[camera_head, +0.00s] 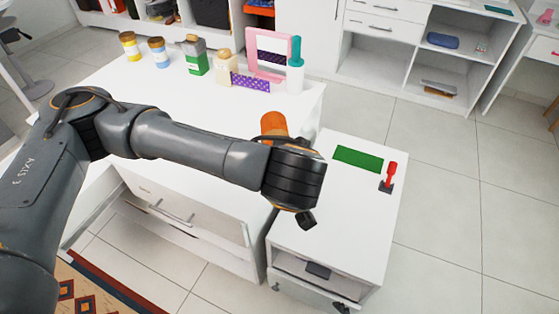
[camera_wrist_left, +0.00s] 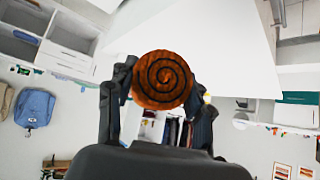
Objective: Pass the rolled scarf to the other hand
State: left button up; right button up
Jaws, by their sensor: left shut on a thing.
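The rolled scarf (camera_head: 273,124) is orange and shows above the end of my left arm in the head view. In the left wrist view its round end (camera_wrist_left: 162,79) faces the camera, with a dark spiral. My left gripper (camera_wrist_left: 160,92) is shut on it, one dark finger on each side. In the head view my left gripper (camera_head: 277,141) is mostly hidden behind its own wrist, above the gap between the white dresser and the low cabinet. My right gripper is in neither view.
The white dresser (camera_head: 110,88) carries several jars and bottles, a pink frame (camera_head: 268,55) and a teal-topped bottle (camera_head: 296,62) at its back edge. The low white cabinet (camera_head: 345,205) holds a green mat (camera_head: 358,158) and a red-handled item (camera_head: 390,176). Tiled floor at right is clear.

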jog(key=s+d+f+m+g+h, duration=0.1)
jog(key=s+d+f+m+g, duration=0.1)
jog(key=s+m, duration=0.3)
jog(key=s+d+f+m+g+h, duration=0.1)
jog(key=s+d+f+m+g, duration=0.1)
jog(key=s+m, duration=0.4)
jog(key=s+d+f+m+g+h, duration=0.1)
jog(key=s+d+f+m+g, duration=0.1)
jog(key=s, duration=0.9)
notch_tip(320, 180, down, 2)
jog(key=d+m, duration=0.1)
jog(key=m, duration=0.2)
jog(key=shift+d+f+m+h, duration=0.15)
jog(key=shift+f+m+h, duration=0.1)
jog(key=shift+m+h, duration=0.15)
